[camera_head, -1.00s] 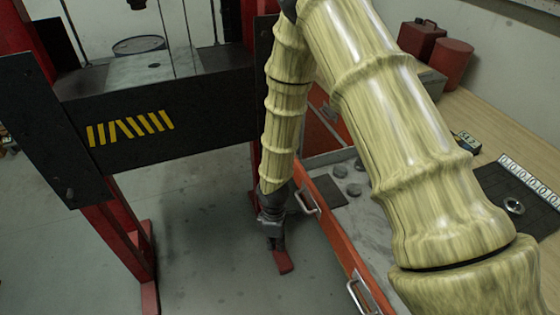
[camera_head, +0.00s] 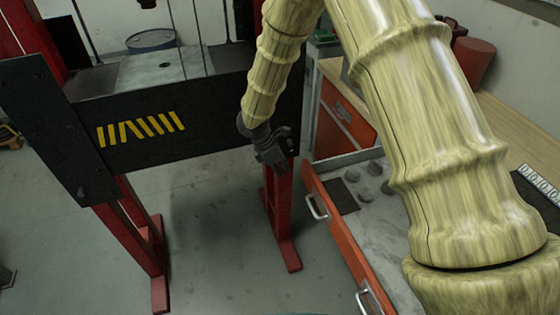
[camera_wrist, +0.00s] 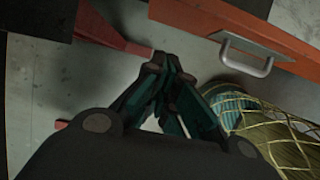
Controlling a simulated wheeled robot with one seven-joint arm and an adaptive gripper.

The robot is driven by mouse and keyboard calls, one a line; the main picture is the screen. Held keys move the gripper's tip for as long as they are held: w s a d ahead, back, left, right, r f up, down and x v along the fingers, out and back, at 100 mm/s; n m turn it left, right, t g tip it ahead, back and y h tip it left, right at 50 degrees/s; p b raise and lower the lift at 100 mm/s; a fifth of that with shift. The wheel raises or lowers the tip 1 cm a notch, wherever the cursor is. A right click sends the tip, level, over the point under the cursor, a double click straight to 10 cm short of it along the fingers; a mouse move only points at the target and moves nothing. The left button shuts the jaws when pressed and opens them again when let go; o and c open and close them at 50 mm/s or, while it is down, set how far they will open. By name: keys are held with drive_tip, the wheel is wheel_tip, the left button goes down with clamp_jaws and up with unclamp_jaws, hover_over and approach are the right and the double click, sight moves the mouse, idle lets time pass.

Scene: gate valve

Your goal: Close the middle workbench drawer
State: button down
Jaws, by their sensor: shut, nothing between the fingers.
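A workbench drawer (camera_head: 345,240) with an orange front stands pulled out, with two metal handles, one (camera_head: 317,207) near its far end and one (camera_head: 370,298) near its close end. Several grey round pieces (camera_head: 368,168) and a dark square piece lie inside. Its orange front (camera_wrist: 235,28) and a handle (camera_wrist: 246,56) also show in the wrist view. My gripper (camera_head: 283,160) is shut and empty, beyond and left of the drawer's far end, apart from it. In the wrist view its fingertips (camera_wrist: 167,66) point toward the floor left of the handle. My arm hides part of the drawer.
A red-legged press frame (camera_head: 280,215) with a dark crossbeam (camera_head: 170,115) stands close behind and left of my gripper. An orange panel with a handle (camera_head: 344,113) lies beyond the drawer. A yellow-netted object (camera_wrist: 265,120) is right of my fingers.

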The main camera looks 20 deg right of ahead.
drive_tip(key=d+f+p, duration=0.3)
drive_tip(key=d+f, duration=0.1)
drive_tip(key=d, duration=0.2)
drive_tip(key=shift+f, duration=0.4)
drive_tip(key=shift+w+d, duration=0.1)
drive_tip(key=shift+d, duration=0.1)
hover_over(366, 165)
drive_tip(key=shift+d+p, duration=0.1)
drive_tip(key=shift+p, duration=0.25)
idle(0.6)
